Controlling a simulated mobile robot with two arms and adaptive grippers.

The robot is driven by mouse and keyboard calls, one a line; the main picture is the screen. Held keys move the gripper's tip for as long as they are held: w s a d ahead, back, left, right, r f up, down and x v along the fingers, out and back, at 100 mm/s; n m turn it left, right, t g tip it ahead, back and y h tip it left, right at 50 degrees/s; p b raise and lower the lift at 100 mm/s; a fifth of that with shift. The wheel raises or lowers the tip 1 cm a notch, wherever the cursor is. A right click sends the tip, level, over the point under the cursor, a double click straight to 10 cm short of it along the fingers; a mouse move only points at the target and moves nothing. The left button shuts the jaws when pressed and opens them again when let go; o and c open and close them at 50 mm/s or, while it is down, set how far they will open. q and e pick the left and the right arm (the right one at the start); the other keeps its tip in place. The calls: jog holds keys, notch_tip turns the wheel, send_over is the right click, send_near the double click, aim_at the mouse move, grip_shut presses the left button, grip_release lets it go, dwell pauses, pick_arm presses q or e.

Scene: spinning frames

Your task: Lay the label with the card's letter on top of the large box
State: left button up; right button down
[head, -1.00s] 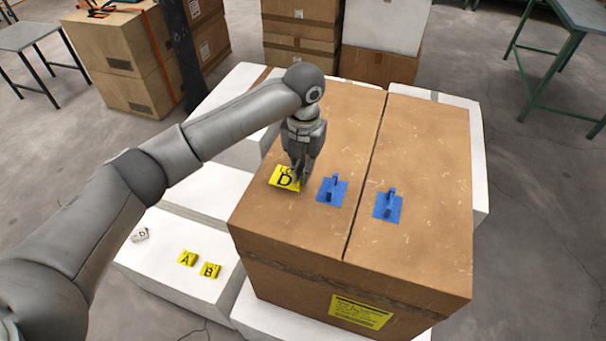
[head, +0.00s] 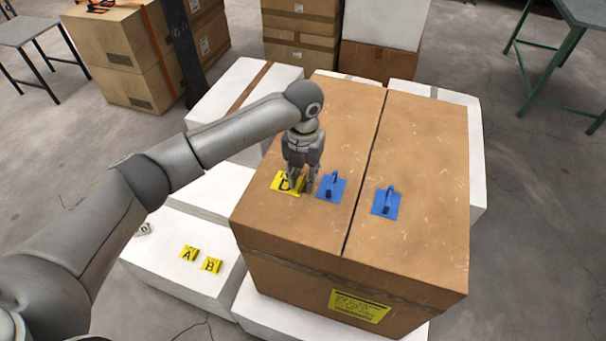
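The large brown box (head: 415,150) stands in the middle right on white blocks. The yellow label D (head: 284,184) lies on the left part of its top, partly hidden by my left gripper (head: 302,189). That gripper points down over the label, and its two fingers are apart. The small white card (head: 143,229) with the letter D lies on the white block at the left. The yellow label A (head: 188,253) and the yellow label B (head: 212,265) lie on the same white block. My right gripper is not in view.
Two blue handled pieces, a left one (head: 331,187) and a right one (head: 386,201), sit on the large box's top, the left one close to my gripper. A yellow printed sticker (head: 359,305) is on its front. Other boxes (head: 120,55) and a green-legged table (head: 570,60) stand behind.

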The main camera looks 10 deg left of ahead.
aim_at(303, 182)
pick_arm(q)
jog(key=shift+r, duration=0.6)
notch_tip(303, 182, up, 11)
jog(key=b, duration=0.3)
